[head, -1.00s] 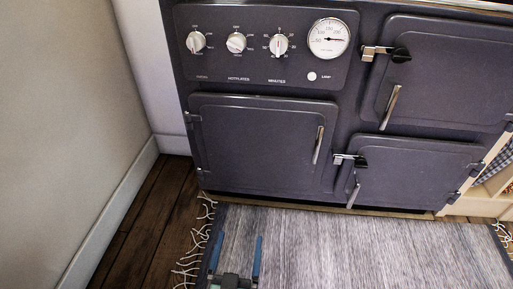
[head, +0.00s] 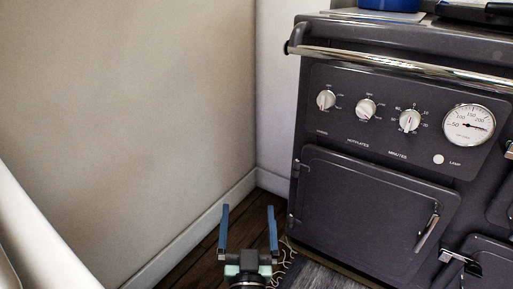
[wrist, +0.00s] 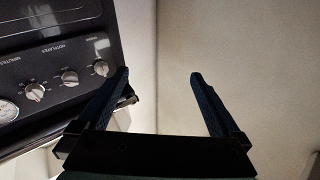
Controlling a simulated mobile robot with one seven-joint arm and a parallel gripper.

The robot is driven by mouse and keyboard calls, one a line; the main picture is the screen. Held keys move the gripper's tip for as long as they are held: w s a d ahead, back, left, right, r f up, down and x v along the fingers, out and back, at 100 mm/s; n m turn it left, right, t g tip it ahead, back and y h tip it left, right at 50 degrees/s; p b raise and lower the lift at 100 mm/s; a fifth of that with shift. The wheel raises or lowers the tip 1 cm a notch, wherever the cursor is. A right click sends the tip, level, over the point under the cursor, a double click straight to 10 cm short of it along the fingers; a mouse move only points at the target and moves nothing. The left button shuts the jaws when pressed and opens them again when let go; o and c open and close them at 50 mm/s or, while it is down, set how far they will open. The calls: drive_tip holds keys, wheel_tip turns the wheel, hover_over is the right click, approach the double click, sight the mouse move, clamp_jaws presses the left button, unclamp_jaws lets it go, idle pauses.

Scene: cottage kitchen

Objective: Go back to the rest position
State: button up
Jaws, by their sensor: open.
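My gripper (head: 248,230) is at the bottom middle of the head view, its two blue fingers pointing up and spread apart. It is open and holds nothing. In the wrist view my gripper (wrist: 160,88) also shows open, with bare wall between and beyond the fingers. The dark stove (head: 385,215) stands to the right of my gripper in the head view, apart from it in the picture. In the wrist view the stove (wrist: 50,50) is at the upper left, behind the left finger.
The stove's front has knobs (head: 366,108), a round gauge (head: 469,125), a closed door (head: 370,215) and a rail (head: 400,65). A blue pot (head: 388,4) stands on top. A plain wall (head: 130,110) is at left. A white edge (head: 40,245) fills the lower left corner. A rug (head: 315,276) lies below.

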drive_tip(key=a+r+n+g+y, duration=0.1)
drive_tip(key=a+r+n+y, duration=0.3)
drive_tip(key=r, duration=0.8)
drive_tip(key=s+d+r+m+g+h, duration=0.25)
drive_tip(key=s+d+r+h, duration=0.2)
drive_tip(key=r, duration=0.25)
drive_tip(key=s+r+t+p, duration=0.4)
drive_tip(key=r+p, duration=0.2)
drive_tip(key=r, duration=0.8)
drive_tip(key=s+d+r+t+p, duration=0.1)
drive_tip(key=s+r+t+p, duration=0.4)
drive_tip(key=r, duration=1)
drive_tip(key=s+r+t+p, duration=0.25)
drive_tip(key=r+p, duration=0.45)
drive_tip(key=r, duration=0.7)
wheel_tip(320, 180, up, 35)
drive_tip(key=g+p, duration=0.1)
drive_tip(key=p, duration=3.3)
drive_tip(key=shift+s+m+p, duration=0.35)
drive_tip(key=shift+f, duration=0.15)
